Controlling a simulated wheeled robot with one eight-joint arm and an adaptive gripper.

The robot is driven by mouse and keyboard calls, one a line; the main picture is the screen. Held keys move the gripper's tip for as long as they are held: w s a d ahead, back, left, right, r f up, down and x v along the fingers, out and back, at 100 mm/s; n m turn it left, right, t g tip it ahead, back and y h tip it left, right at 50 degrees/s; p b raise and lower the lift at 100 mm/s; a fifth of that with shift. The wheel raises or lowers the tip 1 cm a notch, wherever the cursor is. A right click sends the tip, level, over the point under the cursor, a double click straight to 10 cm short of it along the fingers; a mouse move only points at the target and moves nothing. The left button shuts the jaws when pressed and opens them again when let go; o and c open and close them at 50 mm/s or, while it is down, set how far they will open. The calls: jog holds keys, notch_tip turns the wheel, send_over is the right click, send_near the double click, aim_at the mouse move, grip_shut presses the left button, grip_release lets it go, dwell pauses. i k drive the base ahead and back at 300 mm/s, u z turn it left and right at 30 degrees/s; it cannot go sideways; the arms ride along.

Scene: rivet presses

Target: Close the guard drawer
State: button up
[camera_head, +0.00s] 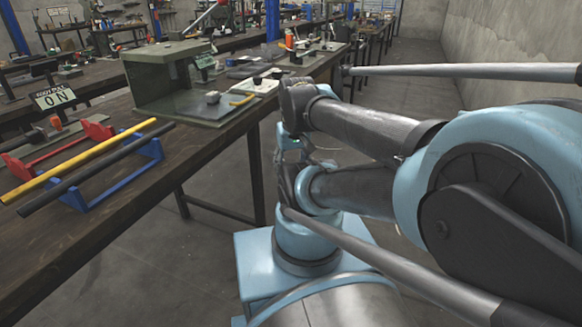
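A grey-green metal guard housing (150,85) stands on the near workbench, left of centre. Its side facing right is open. A flat drawer plate (190,113) of the same colour extends out from under the housing towards the bench's near edge. A small pale knob-like part (212,97) sits on this plate, and a yellow-handled tool lies close by it. My arm spans the right half of the view, apart from the housing. I cannot make out my gripper's fingers in this view.
Left of the housing, a yellow bar (85,158) and a black bar (90,170) rest across a red stand (62,147) and a blue stand (118,172). An "ON" sign (56,97) stands behind them. Several tools crowd the bench beyond the housing. Floor (218,172) shows under the bench.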

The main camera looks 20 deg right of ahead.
aim_at(216, 112)
jog(key=z, duration=0.55)
jog(key=k, duration=1.4)
jog(key=u, duration=0.5)
jog(key=i, duration=1)
